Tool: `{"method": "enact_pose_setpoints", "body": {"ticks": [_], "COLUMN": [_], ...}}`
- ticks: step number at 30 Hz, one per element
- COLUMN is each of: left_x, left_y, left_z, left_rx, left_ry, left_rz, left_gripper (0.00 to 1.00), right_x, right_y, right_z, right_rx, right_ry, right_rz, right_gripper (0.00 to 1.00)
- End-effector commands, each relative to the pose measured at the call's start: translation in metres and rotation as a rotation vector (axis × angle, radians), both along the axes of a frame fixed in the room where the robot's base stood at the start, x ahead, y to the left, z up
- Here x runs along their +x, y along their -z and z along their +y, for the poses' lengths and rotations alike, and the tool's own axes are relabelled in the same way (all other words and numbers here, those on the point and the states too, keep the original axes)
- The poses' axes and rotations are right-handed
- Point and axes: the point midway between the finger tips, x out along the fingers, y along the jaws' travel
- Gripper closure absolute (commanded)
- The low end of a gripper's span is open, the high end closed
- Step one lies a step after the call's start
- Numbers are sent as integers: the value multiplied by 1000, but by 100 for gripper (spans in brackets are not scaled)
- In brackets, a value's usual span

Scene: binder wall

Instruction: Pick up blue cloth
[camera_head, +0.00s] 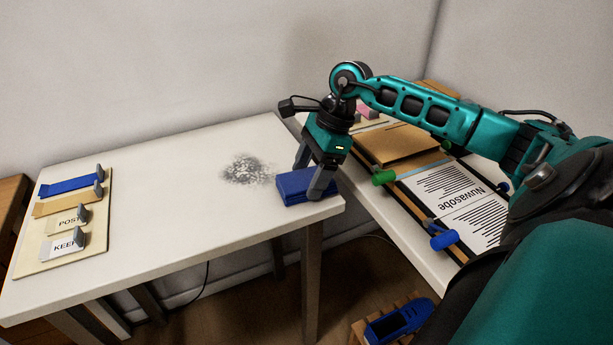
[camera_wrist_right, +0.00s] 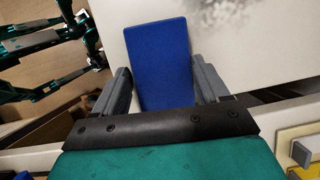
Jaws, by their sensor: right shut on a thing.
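The blue cloth (camera_head: 296,187) is a folded, flat block near the right front corner of the white table. My right gripper (camera_head: 316,180) points down at it, with one finger behind it and one at its near right end. In the right wrist view the blue cloth (camera_wrist_right: 162,65) lies between the two grey fingers of my right gripper (camera_wrist_right: 168,90), which is shut on it. It appears at table height; whether it touches the table top is hard to tell. My left gripper is not visible in the head view.
A grey smudge (camera_head: 247,169) marks the white table (camera_head: 180,215) left of the cloth. A board (camera_head: 100,232) with clipped labels lies at the far left. A second table at right holds a printed sheet (camera_head: 455,200) and a cardboard piece (camera_head: 395,145). The white table's middle is clear.

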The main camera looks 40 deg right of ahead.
Motion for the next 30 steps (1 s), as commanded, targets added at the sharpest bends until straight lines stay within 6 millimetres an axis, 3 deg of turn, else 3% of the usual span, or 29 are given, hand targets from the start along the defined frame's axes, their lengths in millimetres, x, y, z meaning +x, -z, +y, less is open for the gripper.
{"method": "enact_pose_setpoints", "body": {"ticks": [6,17,23,30], "left_x": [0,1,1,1], "left_y": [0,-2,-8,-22], "left_z": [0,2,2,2], "left_rx": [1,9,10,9], "left_ry": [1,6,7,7], "left_rz": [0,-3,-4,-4], "left_gripper": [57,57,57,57], "right_x": [0,1,1,1], "right_y": [0,-8,-35,-95], "right_z": [0,0,-1,0], "right_rx": [0,0,-2,-1], "right_ry": [0,0,-1,0], "right_rz": [-1,-2,-4,-7], "right_gripper": [56,56,56,56]}}
